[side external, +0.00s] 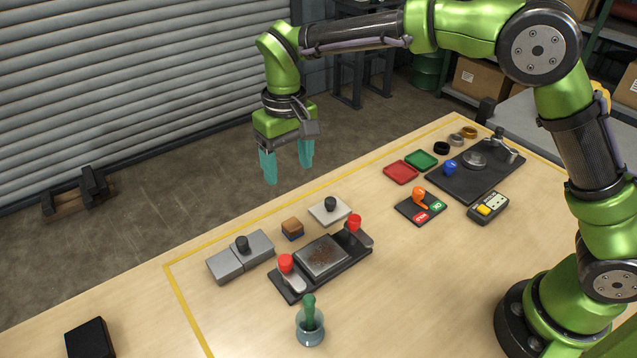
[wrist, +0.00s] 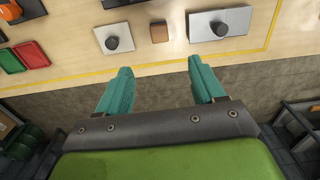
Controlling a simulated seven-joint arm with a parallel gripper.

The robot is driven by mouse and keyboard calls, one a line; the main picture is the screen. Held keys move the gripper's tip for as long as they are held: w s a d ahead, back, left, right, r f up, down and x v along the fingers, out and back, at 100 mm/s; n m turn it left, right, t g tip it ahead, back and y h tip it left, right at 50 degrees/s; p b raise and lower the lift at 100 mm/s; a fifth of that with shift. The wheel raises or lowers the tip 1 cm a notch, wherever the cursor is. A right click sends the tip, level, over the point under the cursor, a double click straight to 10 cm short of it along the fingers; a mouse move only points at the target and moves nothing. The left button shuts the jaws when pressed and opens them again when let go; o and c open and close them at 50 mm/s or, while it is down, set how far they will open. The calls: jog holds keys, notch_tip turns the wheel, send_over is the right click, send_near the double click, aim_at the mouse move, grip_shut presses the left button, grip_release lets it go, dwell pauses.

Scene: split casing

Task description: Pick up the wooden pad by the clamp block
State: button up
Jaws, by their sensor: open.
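The wooden pad (side external: 292,226) is a small brown block with a dark blue lower part on the table. It stands between a pair of grey blocks with a black knob (side external: 240,256) and a pale plate with a black knob (side external: 330,210). In the wrist view the pad (wrist: 159,32) lies beyond the fingertips, between the pale plate (wrist: 119,42) and the grey blocks (wrist: 245,22). I cannot tell which is the clamp block. My gripper (side external: 287,172) is open and empty, pointing down, high above the table's back edge; its teal fingers (wrist: 160,70) are apart.
A dark fixture with red-knobbed clamps (side external: 322,256) holds a metal plate in front of the pad. A glass jar with a green handle (side external: 310,326) stands nearer. Red (side external: 401,172) and green trays lie to the right. The air around the gripper is clear.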

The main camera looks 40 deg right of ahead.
aim_at(292, 224)
notch_tip(292, 224, down, 15)
jog(key=shift+w+f, duration=0.1)
dwell(0.8)
jog(key=shift+c, duration=0.5)
jog(key=c, duration=1)
notch_tip(292, 224, up, 10)
jog(key=shift+r, duration=0.1)
